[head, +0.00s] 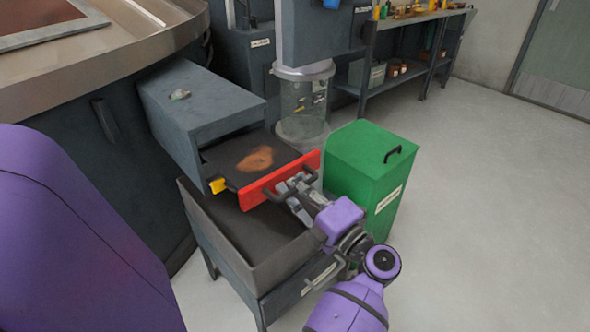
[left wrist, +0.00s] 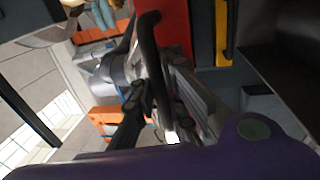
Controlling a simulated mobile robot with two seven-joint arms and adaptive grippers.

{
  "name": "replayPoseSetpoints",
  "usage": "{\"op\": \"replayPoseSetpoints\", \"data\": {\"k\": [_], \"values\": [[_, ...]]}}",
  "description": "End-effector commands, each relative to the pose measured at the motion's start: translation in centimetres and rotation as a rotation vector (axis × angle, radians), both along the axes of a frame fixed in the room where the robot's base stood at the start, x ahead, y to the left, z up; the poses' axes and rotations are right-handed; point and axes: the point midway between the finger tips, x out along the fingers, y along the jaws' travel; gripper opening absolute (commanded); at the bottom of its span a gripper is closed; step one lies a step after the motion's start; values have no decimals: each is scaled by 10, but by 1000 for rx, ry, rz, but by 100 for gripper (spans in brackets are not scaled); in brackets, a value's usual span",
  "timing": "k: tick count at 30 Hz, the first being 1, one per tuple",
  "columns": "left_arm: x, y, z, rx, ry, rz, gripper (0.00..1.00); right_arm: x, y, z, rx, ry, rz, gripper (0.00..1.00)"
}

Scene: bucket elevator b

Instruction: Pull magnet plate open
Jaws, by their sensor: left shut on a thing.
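The magnet plate (head: 252,155) is a dark slab with a rust-brown patch on top and a red front panel (head: 285,178). It sticks partly out of a grey box housing (head: 196,103). My left gripper (head: 287,189) is shut on the black handle of the red panel. In the left wrist view the black handle (left wrist: 150,60) passes between the gripper's fingers (left wrist: 165,115), with the red panel behind it. The far end of the plate is hidden in the housing. My right gripper is not in view.
A grey open bin (head: 237,232) stands below the plate. A green lidded box (head: 366,172) stands close to the right of my left gripper. A clear cylinder (head: 303,103) is behind. Floor (head: 480,210) at the right is free. Shelves (head: 400,60) stand at the back.

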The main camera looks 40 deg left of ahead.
Motion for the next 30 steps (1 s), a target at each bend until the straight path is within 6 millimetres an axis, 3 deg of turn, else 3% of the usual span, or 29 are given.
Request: {"op": "replayPoseSetpoints", "data": {"k": [3, 4, 9, 20, 23, 30], "values": [[-1, -3, -6, -11, 7, -1, 0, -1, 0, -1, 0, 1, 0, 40], [-1, -3, -7, -12, 7, -1, 9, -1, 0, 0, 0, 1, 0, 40], [-1, -2, -5, -10, 6, 0, 29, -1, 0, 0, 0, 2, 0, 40], [0, -5, -3, -6, 4, 0, 29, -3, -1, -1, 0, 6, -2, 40], [-1, -15, -6, -7, 5, -1, 29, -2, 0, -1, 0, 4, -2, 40], [-5, -65, -15, -8, 7, -3, 29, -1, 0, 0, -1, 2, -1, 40]]}}
